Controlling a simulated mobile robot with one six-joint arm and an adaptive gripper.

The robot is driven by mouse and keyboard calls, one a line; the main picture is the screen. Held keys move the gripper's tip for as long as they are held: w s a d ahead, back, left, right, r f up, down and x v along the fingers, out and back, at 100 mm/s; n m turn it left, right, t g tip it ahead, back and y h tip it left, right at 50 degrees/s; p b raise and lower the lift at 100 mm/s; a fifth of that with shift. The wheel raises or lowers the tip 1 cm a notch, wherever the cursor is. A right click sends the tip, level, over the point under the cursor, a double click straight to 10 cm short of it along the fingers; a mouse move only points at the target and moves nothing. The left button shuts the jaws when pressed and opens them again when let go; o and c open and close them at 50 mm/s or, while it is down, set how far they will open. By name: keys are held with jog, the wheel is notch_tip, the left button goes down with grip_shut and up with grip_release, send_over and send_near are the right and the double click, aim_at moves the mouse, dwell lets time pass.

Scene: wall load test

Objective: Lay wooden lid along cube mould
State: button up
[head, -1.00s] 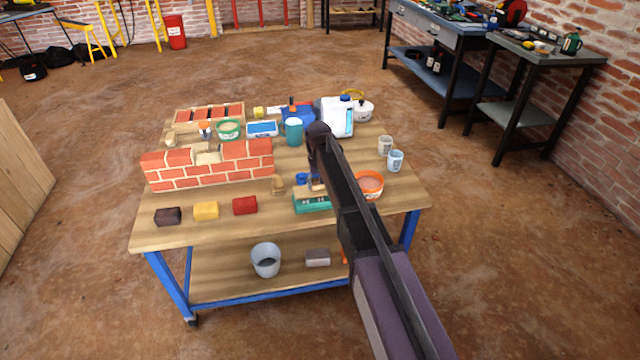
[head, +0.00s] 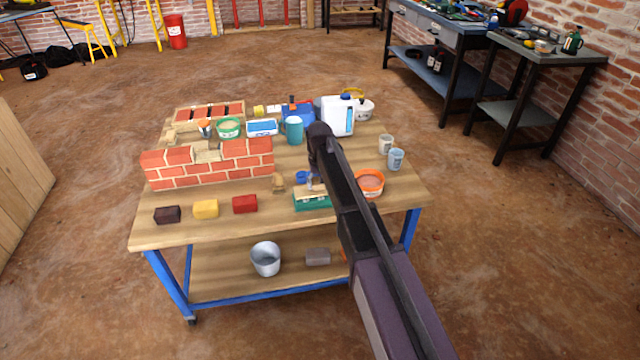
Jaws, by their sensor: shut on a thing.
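The green cube mould (head: 312,203) sits near the front right of the workbench top. The pale wooden lid (head: 305,192) shows as a thin strip at the mould's top edge. My gripper (head: 313,187) points down over the mould and is shut on the lid. My arm comes in from the lower right and hides the right end of the mould and lid. The view is too small to tell whether the lid rests on the mould or hangs just above it.
An orange tub (head: 369,183) stands close right of my arm. A small blue item (head: 301,177) lies behind the mould, and a tan wooden piece (head: 279,184) stands left of it. A brick wall (head: 208,165) and loose blocks (head: 206,209) are further left.

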jog(key=shift+f+b, duration=0.3)
jog(key=shift+f, duration=0.05)
jog(key=o, duration=1.1)
jog(key=shift+r, duration=0.1)
